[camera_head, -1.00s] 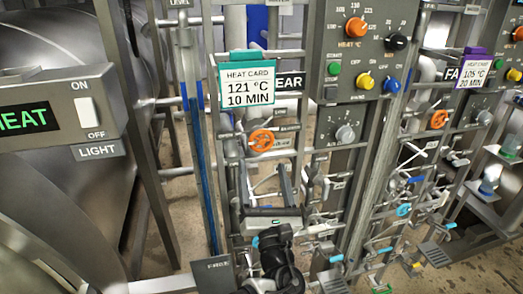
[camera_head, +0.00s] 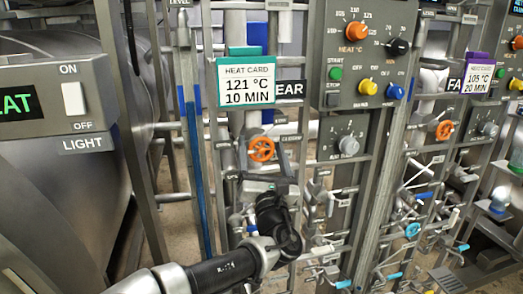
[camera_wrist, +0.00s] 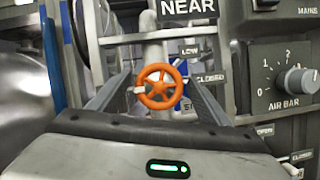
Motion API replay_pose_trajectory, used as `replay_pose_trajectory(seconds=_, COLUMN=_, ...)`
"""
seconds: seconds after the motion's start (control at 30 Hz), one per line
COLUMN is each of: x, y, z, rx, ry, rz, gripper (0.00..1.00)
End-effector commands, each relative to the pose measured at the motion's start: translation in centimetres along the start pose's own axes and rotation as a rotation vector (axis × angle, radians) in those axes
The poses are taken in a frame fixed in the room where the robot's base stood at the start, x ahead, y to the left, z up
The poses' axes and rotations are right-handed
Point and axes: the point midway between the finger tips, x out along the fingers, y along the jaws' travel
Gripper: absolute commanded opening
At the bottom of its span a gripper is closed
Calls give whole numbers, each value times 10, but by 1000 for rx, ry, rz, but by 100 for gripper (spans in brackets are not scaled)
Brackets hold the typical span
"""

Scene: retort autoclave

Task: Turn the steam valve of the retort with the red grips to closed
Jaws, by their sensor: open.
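An orange handwheel (camera_head: 261,149) sits on the near retort's pipework, below the NEAR sign. In the wrist view the orange handwheel (camera_wrist: 160,87) faces me, with a white mark at its left side. A CLOSED label (camera_wrist: 208,79) and a LOW label (camera_wrist: 190,49) stand to its right; a blue label behind is partly hidden. My gripper (camera_wrist: 161,80) is open, with one finger on each side of the wheel in the picture; I cannot tell whether they touch it. In the head view my gripper (camera_head: 268,166) is just below the wheel. No red grips show clearly.
A second orange handwheel (camera_head: 445,130) is on the far retort at right. A control box (camera_head: 365,50) with knobs and an AIR BAR dial (camera_wrist: 297,80) are right of the near wheel. A grey upright post (camera_head: 195,170) with a blue strip stands left. Small pipes and levers crowd below.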

Motion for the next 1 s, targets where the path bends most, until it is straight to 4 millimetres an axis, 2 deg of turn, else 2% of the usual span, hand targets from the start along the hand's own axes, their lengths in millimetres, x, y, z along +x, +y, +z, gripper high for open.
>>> replay_pose_trajectory(seconds=0.3, x=3, y=0, z=0, rx=0, ry=0, rz=0, gripper=72)
replay_pose_trajectory(seconds=0.57, x=3, y=0, z=0, rx=0, ry=0, rz=0, gripper=30)
replay_pose_trajectory(seconds=1.0, x=3, y=1, z=1, rx=95, ry=0, rz=-37, gripper=30)
